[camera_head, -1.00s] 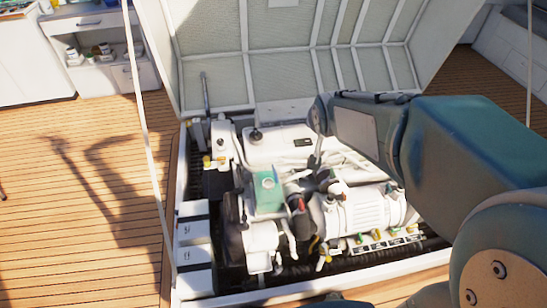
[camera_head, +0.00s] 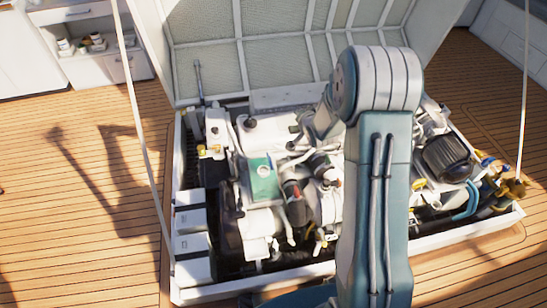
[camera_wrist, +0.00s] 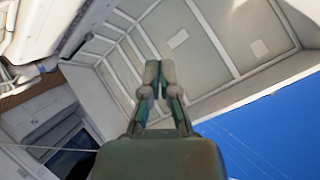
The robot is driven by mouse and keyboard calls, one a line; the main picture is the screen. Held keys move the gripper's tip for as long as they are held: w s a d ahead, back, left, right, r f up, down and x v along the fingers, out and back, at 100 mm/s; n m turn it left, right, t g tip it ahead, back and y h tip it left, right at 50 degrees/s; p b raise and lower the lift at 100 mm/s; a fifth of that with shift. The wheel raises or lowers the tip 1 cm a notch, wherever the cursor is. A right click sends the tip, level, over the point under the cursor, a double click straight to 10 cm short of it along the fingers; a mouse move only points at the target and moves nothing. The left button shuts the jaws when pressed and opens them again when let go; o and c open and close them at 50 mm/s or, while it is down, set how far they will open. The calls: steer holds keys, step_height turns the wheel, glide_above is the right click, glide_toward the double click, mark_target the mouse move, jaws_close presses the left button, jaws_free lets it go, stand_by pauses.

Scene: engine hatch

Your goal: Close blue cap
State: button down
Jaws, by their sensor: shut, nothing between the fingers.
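My gripper (camera_wrist: 160,78) shows in the wrist view with its two fingers close together and nothing between them. It points up toward the pale ribbed underside of the raised hatch lid (camera_wrist: 205,45), apart from it. In the head view my arm stands in front of the engine, and my gripper is hidden behind it. The engine (camera_head: 262,218) sits in the open bay. I cannot make out a blue cap in either view; part of the engine is hidden behind my arm.
The hatch lid (camera_head: 265,66) stands open behind the bay. Thin pale rods (camera_head: 140,120) rise at both sides. White boxes (camera_head: 191,245) line the bay's left side. Blue hoses (camera_head: 467,203) and a black ribbed part (camera_head: 447,158) lie right. Wooden deck (camera_head: 60,220) is clear at left.

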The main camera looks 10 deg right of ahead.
step_height(320, 180, down, 7)
steer(key=w+m+t+y, duration=0.1)
steer(key=m+t+y, duration=0.3)
steer(key=m, duration=0.1)
glide_toward(270, 160)
steer(key=d+r, duration=0.3)
steer(key=d, duration=0.2)
steer(key=w+a, duration=0.2)
steer(key=w, duration=0.1)
steer(key=w+a+f, duration=0.1)
steer(key=w+a, duration=0.1)
steer(key=w, duration=0.1)
steer(key=w+a+f, duration=0.1)
steer(key=w+a, duration=0.1)
steer(key=w, duration=0.1)
steer(key=shift+w, duration=0.35)
steer(key=shift+a+h, duration=0.25)
steer(key=shift+h, duration=0.05)
